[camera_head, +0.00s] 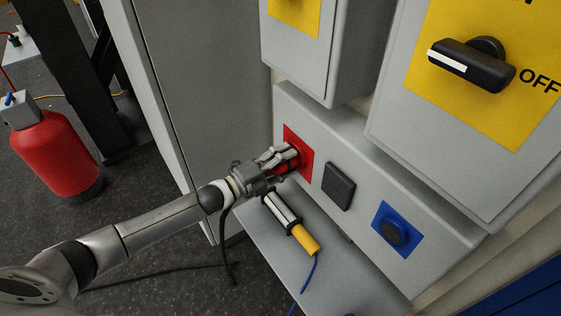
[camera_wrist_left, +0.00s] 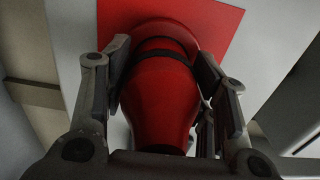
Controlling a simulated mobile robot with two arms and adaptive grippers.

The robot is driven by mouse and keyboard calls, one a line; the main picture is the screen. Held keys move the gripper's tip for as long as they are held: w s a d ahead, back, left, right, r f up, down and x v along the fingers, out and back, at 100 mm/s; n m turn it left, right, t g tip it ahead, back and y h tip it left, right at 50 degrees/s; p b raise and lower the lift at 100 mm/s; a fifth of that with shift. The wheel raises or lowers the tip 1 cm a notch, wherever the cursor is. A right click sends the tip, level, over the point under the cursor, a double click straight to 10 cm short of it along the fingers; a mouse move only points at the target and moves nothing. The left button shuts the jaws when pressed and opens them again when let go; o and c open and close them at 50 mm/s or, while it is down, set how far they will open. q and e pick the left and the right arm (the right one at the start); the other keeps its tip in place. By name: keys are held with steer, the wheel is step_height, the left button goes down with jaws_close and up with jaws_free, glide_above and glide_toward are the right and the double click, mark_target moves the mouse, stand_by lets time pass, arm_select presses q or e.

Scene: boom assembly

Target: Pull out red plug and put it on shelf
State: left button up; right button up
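The red plug (camera_wrist_left: 160,95) sits in the socket on the red square (camera_head: 303,141) of the grey wall box. In the wrist view it looks fully seated, its collar against the red plate (camera_wrist_left: 222,25). My left gripper (camera_head: 290,158) reaches it from the left; its fingers (camera_wrist_left: 165,80) lie on both sides of the plug and appear to touch it. In the head view the fingers hide most of the plug. The grey shelf (camera_head: 345,285) is below the box. My right gripper is not in view.
A silver and yellow plug (camera_head: 305,240) with a blue cable lies on the shelf. The box also has a black square cover (camera_head: 339,185) and a blue-plated socket (camera_head: 396,234). A black switch (camera_head: 470,65) is above. A red fire extinguisher (camera_head: 55,150) stands at left.

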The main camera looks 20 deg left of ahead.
arm_select(q)
steer(key=c, duration=0.8)
steer(key=shift+p+v, duration=0.6)
steer(key=shift+v, duration=0.9)
steer(key=shift+p+v, duration=0.5)
steer(key=shift+v, duration=1)
